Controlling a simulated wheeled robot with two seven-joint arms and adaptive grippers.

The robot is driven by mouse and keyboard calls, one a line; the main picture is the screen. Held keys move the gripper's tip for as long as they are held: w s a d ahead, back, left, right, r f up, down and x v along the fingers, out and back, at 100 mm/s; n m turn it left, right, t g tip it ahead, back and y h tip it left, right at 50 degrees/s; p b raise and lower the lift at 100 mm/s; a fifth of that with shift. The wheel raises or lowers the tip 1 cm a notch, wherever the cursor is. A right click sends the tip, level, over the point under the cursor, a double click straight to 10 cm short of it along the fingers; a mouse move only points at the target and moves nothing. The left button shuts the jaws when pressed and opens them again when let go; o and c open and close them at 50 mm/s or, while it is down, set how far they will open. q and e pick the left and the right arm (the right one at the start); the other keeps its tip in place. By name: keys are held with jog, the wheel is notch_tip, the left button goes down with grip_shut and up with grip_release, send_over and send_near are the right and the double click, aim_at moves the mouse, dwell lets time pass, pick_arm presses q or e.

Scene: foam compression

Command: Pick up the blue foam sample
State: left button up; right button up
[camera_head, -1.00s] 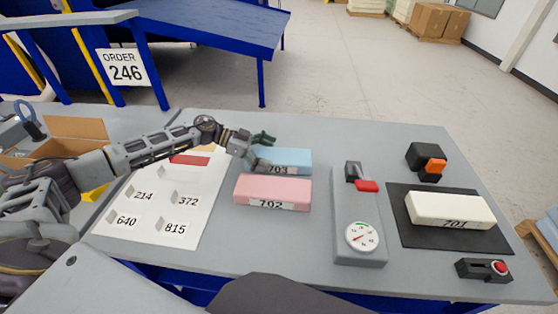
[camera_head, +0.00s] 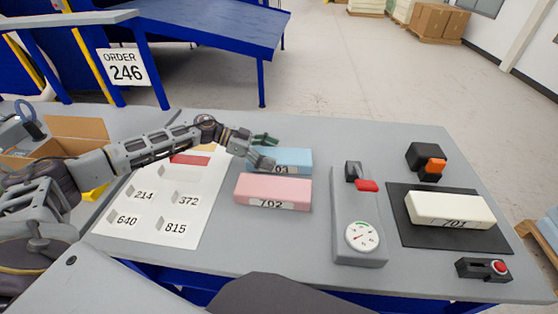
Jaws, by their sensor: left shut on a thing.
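The blue foam sample (camera_head: 293,160) lies on the grey table behind the pink foam block, and its label is partly covered, with "03" showing. My left gripper (camera_head: 264,151) reaches in from the left and is shut on the left end of the blue sample, one finger on its far side and one on its near side. I cannot tell any gap between the sample and the table. My right gripper is not in view.
The pink block (camera_head: 272,190), marked 702, lies close in front. A gauge device (camera_head: 362,236) stands to the right. A white block (camera_head: 449,209), marked 701, lies on a black mat (camera_head: 410,240). A white number board (camera_head: 150,205) lies at left. Free table lies behind the gauge.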

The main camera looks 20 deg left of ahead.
pick_arm(q)
jog(key=shift+s+f, duration=0.15)
jog(key=shift+f, duration=0.15)
jog(key=shift+c, duration=0.2)
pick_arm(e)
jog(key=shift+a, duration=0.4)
pick_arm(q)
jog(key=shift+r, duration=0.1)
